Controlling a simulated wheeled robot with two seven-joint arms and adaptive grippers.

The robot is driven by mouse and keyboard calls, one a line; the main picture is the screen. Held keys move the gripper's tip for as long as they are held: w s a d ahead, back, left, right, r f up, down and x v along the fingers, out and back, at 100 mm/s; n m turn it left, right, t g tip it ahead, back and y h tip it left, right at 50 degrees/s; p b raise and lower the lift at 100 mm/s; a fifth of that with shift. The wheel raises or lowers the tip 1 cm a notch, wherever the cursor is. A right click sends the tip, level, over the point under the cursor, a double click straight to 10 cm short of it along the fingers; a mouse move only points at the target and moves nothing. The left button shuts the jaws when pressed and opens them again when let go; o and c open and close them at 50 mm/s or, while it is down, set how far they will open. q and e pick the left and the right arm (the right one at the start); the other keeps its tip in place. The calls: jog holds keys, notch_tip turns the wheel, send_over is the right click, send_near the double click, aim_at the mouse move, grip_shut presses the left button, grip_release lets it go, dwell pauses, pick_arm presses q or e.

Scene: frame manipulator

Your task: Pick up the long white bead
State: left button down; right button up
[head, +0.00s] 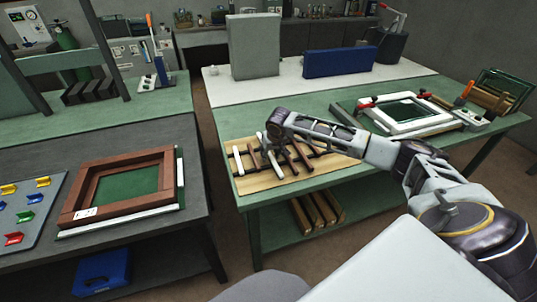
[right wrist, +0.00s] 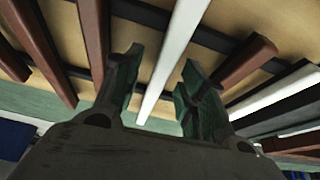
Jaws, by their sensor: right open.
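Long beads lie side by side on dark crossbars over a tan board (head: 254,186) on the green table. In the right wrist view a long white bead (right wrist: 173,55) runs between the two fingers of my right gripper (right wrist: 160,80). The gripper is open, with a finger on either side of the bead and gaps visible. A second white bead (right wrist: 275,93) lies to the right, past a brown bead (right wrist: 245,62). In the head view my right gripper (head: 268,140) is over the rack and partly hides the beads. A white bead (head: 237,160) shows at the rack's left end. My left gripper is out of view.
Brown beads flank the white one closely. A white clamped frame (head: 408,112) stands at the right of the green table. A brown wooden frame (head: 75,205) lies on the dark table at left. A blue box (head: 340,62) and grey block (head: 254,45) stand behind.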

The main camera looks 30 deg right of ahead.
aim_at(270, 154)
grip_shut()
dwell(0.3)
notch_tip(270, 154, up, 10)
dwell(0.8)
dwell(0.5)
